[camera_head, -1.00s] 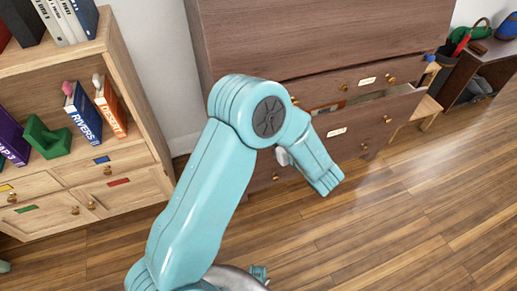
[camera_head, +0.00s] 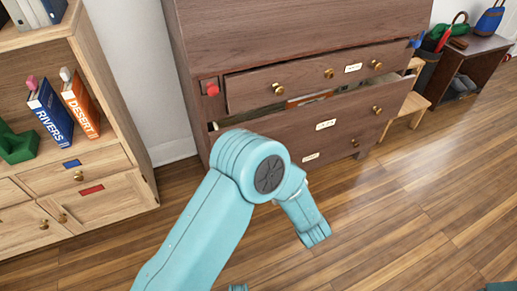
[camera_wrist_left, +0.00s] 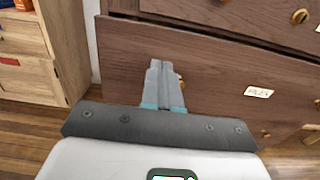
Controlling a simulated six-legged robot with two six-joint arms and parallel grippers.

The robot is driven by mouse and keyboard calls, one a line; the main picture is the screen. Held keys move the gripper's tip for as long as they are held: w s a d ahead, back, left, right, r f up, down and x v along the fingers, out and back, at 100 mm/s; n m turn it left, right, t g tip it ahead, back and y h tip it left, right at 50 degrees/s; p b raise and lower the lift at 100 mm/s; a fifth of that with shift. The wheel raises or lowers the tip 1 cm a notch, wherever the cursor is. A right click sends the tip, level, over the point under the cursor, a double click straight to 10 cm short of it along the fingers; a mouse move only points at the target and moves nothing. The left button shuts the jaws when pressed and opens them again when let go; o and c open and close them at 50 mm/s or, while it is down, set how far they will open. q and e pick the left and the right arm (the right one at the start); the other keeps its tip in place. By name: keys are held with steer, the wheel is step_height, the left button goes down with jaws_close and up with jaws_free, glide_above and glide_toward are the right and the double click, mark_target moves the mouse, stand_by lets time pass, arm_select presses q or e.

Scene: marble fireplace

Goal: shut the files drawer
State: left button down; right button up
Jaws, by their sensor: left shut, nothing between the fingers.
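The dark wood cabinet (camera_head: 300,35) has an open drawer (camera_head: 290,138) in its lower part, pulled out with papers or folders (camera_head: 310,97) showing behind its front. The same drawer front (camera_wrist_left: 225,75) fills much of the left wrist view. My left gripper (camera_wrist_left: 160,65) is shut and empty, its fingertips in front of the left part of that front, overlapping a brass knob. I cannot tell whether they touch. In the head view my left arm hides the gripper and this knob. My right gripper is not in view.
Another drawer (camera_head: 300,82) sits above the open one, and a labelled one (camera_head: 311,157) shows below. A light wood bookcase (camera_head: 120,110) stands at left. A small wooden stool (camera_head: 408,108) and a dark shelf unit (camera_head: 475,65) are at right. The floor (camera_head: 400,210) in front is clear.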

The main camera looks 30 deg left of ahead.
mark_target(249, 127)
arm_select(q)
steer(key=b+x, duration=0.3)
steer(key=x, duration=0.9)
steer(key=shift+w+a+f, duration=0.1)
steer(key=shift+w+a, duration=0.05)
steer(key=shift+w+a+b, duration=0.3)
steer(key=shift+a+b, duration=0.05)
steer(key=shift+a, duration=0.05)
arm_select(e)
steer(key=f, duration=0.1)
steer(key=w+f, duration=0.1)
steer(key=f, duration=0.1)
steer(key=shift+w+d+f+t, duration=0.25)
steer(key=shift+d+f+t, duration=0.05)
arm_select(q)
steer(key=shift+w+a, duration=0.1)
steer(key=shift+a, duration=0.05)
